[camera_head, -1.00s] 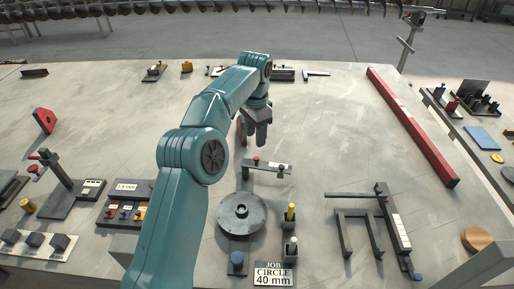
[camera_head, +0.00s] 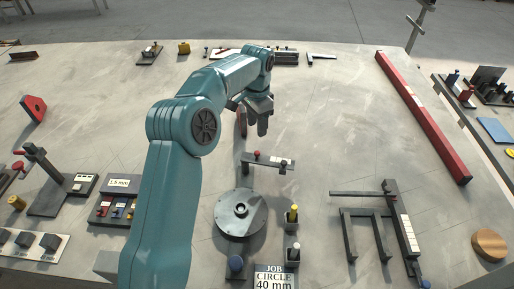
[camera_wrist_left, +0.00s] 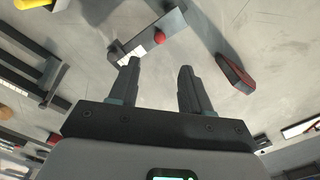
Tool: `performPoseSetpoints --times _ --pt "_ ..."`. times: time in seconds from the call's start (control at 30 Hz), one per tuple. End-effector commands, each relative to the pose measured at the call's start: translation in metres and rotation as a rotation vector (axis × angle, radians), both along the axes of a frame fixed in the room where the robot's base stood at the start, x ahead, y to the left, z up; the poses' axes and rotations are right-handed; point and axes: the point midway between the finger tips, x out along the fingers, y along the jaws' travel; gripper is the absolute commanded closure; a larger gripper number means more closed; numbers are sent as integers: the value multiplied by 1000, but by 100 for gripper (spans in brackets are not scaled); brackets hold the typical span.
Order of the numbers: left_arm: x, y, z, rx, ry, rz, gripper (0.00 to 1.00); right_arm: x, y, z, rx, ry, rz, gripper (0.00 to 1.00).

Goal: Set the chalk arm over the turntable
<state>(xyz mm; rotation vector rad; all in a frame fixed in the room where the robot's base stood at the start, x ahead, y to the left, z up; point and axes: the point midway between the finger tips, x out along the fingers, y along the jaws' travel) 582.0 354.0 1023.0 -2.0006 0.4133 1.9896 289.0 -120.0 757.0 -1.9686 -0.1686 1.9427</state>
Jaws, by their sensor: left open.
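The turntable (camera_head: 228,220) is a round grey disc with a raised hub, near the front middle of the table. Behind it is what looks like the chalk arm (camera_head: 275,162), a dark bar with a red knob and a pale scale. The bar extends to the right from a dark post and is not over the disc. My left gripper (camera_head: 262,128) is open and empty, beyond the bar and apart from it. In the left wrist view, its two fingers (camera_wrist_left: 160,78) point toward the bar with the red knob (camera_wrist_left: 160,38). My right gripper is not in view.
A yellow-topped holder (camera_head: 292,214) and a job card (camera_head: 273,278) stand close to the turntable. A dark frame with a pale scale (camera_head: 408,235) is at right. A long red beam (camera_head: 425,120) lies along the right edge.

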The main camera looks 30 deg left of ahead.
Motion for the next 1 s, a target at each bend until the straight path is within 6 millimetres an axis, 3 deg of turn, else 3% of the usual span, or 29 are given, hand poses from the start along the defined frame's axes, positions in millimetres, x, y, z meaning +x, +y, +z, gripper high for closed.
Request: performPoseSetpoints --times 0.2,0.43,0.6,0.9,0.97,1.0 --pt "-2 0 -54 -1 7 0 52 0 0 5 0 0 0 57" --pt "0 1 -97 -1 7 0 52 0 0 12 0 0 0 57" --pt "1 1 -113 0 4 1 52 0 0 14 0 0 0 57" --pt "2 2 -116 0 3 0 52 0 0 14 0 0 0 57" --pt "2 2 -116 0 3 0 68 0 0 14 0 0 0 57" --pt "2 2 -116 0 3 0 81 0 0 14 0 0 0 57"
